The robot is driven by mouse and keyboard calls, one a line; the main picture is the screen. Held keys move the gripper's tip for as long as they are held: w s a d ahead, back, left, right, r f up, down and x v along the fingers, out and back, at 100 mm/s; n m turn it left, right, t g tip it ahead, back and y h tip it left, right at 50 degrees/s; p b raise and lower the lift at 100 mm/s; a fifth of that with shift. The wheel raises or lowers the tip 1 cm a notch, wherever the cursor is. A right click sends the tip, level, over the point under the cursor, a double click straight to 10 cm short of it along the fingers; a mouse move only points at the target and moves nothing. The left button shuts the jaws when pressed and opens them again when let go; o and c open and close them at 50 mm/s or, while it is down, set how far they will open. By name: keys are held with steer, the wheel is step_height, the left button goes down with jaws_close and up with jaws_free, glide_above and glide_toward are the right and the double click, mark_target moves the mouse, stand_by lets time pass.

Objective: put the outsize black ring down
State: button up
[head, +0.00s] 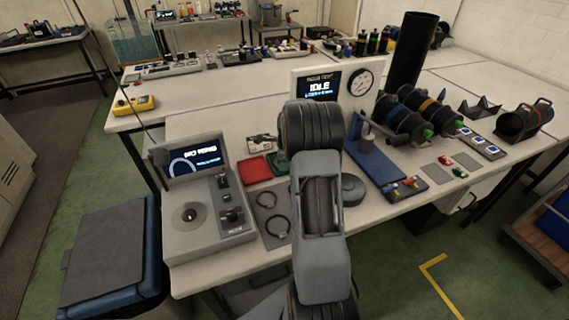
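Two thin black rings lie flat on a grey mat (262,214) on the table, just left of my arm. The upper ring (267,207) and the lower ring (278,236) look close in size, and I cannot tell whether either is the outsize one. My arm rises through the middle of the head view and covers the table behind it. My gripper is hidden, so I cannot see whether it holds a ring.
A grey device with a screen (196,162) stands left of the mat. A red tray (255,169) and a green tray (277,162) lie behind it. A round dark disc (352,189) and a blue stand (376,165) are right of my arm. A tall black tube (411,50) stands farther back.

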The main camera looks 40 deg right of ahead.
steer(key=shift+o, duration=1.3)
steer(key=shift+s+a+f, duration=0.15)
steer(key=shift+s+f, duration=0.15)
steer(key=shift+f, duration=0.45)
steer(key=shift+r, duration=0.1)
step_height(320, 180, up, 13)
steer(key=p, duration=0.1)
steer(key=s+a+r+n, duration=0.2)
steer(key=a+r+n, duration=0.2)
steer(key=a+n, duration=0.15)
steer(key=s+a+f+n+t, duration=0.1)
steer(key=s+a+n+t, duration=0.1)
steer(key=s+a+n, duration=1.5)
steer(key=a+n, duration=0.1)
steer(key=n, duration=0.2)
steer(key=shift+s+a, duration=0.2)
steer(key=shift+s, duration=0.05)
